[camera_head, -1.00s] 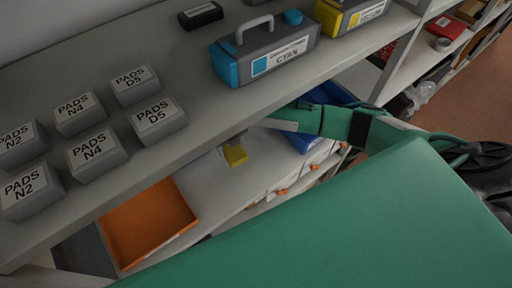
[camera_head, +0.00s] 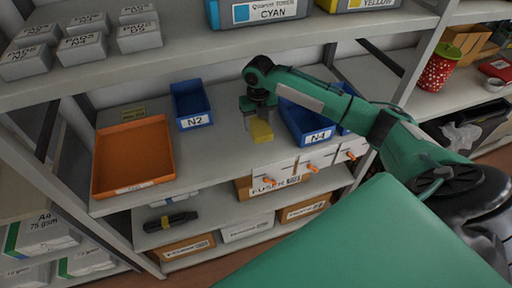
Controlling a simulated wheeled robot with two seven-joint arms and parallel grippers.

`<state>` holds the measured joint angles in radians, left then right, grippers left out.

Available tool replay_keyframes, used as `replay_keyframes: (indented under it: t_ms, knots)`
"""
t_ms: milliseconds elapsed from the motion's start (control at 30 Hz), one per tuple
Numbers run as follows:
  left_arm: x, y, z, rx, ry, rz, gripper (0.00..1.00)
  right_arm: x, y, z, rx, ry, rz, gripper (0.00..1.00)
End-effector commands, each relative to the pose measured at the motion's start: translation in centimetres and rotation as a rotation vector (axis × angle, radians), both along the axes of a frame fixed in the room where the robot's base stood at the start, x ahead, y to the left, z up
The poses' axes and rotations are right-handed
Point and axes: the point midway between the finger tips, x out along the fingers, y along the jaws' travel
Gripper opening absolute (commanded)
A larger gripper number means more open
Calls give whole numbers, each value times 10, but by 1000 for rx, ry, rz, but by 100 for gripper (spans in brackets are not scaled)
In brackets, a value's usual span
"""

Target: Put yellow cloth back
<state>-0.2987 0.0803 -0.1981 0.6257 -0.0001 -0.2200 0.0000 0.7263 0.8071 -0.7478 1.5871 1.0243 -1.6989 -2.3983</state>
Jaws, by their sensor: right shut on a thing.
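The yellow cloth (camera_head: 262,131) is held in my right gripper (camera_head: 259,118), which is shut on it. It hangs just above the middle shelf (camera_head: 222,158), between the blue N2 bin and the blue N4 bin. I cannot tell whether its lower edge touches the shelf. My right arm reaches in from the right over the N4 bin. My left gripper is not in view. An orange tray (camera_head: 133,156) with a label on its front lies on the same shelf at the left.
A blue N2 bin (camera_head: 191,104) and a blue N4 bin (camera_head: 305,122) stand on the shelf. A small yellowish label (camera_head: 121,113) lies behind the tray. Above, the upper shelf (camera_head: 180,62) holds pads boxes and toner cartridges.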

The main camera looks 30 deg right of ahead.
Motion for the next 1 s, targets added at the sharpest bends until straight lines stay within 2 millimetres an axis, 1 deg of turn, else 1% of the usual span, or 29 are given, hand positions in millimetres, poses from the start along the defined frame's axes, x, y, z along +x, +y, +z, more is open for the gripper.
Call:
replay_keyframes:
  t_ms: [33, 200, 367, 600, 967, 1000]
  knots:
    - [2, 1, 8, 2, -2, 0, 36, -1, 1, -8, 1, 5, -1, 37]
    - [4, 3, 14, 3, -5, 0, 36, -1, 1, -34, 0, 2, 0, 37]
    - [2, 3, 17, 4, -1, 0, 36, 0, 1, -46, 0, 1, 0, 37]
    - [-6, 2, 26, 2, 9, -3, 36, -1, 1, -77, 0, 2, 0, 37]
    - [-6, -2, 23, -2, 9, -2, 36, 0, 0, -83, -1, 0, 0, 37]
    - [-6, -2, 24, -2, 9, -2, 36, 0, 0, -82, -1, 0, 0, 66]
